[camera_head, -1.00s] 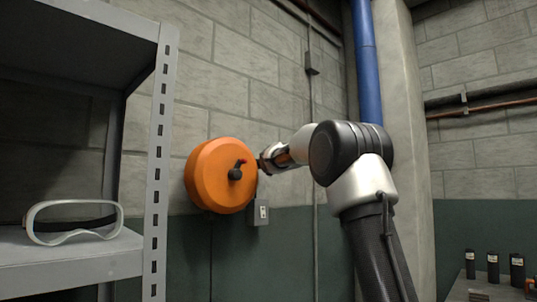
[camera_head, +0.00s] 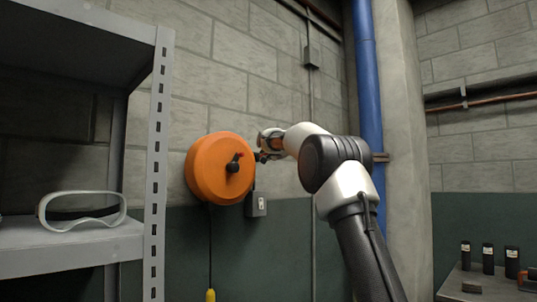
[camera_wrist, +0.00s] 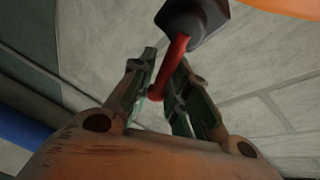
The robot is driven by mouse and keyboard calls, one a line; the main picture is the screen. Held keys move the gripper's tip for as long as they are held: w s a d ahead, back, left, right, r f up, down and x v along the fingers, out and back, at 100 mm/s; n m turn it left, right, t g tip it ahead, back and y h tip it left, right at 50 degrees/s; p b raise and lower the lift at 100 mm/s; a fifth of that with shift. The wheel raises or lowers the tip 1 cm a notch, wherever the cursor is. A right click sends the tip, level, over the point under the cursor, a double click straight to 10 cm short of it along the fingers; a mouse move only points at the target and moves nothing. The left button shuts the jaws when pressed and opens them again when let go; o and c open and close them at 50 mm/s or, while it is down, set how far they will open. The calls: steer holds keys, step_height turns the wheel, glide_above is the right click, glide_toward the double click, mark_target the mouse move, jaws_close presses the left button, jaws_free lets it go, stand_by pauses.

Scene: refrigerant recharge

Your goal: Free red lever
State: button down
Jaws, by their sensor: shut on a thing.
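The red lever (camera_wrist: 181,48) shows in the wrist view, running from a dark block (camera_wrist: 200,16) down between my fingers. My gripper (camera_wrist: 165,85) is shut on the lever, with a finger on each side of it; the contact faces are partly hidden. In the head view the orange round reel (camera_head: 207,168) is on the wall, with a black hub (camera_head: 233,167) on its face. A small red bit of the lever (camera_head: 239,155) shows at the hub. My gripper (camera_head: 262,157) is at the right side of the reel.
A grey metal shelf (camera_head: 85,242) with clear goggles (camera_head: 82,211) stands at the left. A grey wall box (camera_head: 256,204) sits just below the reel. A blue pipe (camera_head: 368,85) runs behind my arm. A table with several black bottles (camera_head: 488,258) is at the right.

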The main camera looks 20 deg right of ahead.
steer(key=shift+f, duration=0.1)
stand_by(0.3)
steer(key=c, duration=1.5)
jaws_free()
steer(key=shift+o, duration=0.2)
steer(key=shift+s, duration=0.15)
steer(key=s, duration=1.1)
steer(key=shift+s+a+r, duration=0.25)
steer(key=shift+s+a, duration=0.1)
steer(key=shift+a, duration=0.05)
